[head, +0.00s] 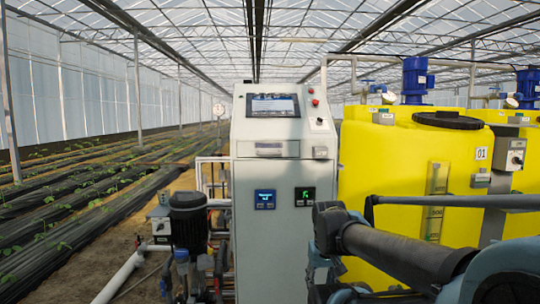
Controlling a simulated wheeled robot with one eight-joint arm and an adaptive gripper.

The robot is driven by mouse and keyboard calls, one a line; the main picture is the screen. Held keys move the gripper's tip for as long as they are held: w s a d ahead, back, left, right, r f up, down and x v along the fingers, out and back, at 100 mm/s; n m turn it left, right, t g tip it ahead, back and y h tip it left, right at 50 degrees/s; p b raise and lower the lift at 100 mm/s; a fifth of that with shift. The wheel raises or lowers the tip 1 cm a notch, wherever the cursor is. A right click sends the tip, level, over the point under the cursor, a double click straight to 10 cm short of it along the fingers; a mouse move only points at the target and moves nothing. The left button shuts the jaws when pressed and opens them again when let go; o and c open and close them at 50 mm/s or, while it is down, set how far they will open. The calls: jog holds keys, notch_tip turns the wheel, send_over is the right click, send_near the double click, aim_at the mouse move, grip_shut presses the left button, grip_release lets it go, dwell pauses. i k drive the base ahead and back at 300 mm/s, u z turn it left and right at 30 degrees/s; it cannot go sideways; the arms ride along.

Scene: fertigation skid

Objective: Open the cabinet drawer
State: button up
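A tall light-grey control cabinet (262,215) stands upright in the middle of the head view. The band appears flush with the cabinet, with no gap visible. A small latch-like fitting (320,153) sits at its right end. My arm reaches in from the lower right and covers the cabinet's lower right part. I cannot make out my gripper in this view.
Yellow tanks (390,185) stand close on the cabinet's right. A dark pump motor (188,222) and white pipes (120,277) are at its lower left. The cabinet carries a screen (274,105) and two small displays. Planted rows (70,210) lie open to the left.

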aim_at(245, 148)
jog(key=k, duration=1)
jog(key=z, duration=0.7)
jog(key=i, duration=1.3)
jog(key=u, duration=2.35)
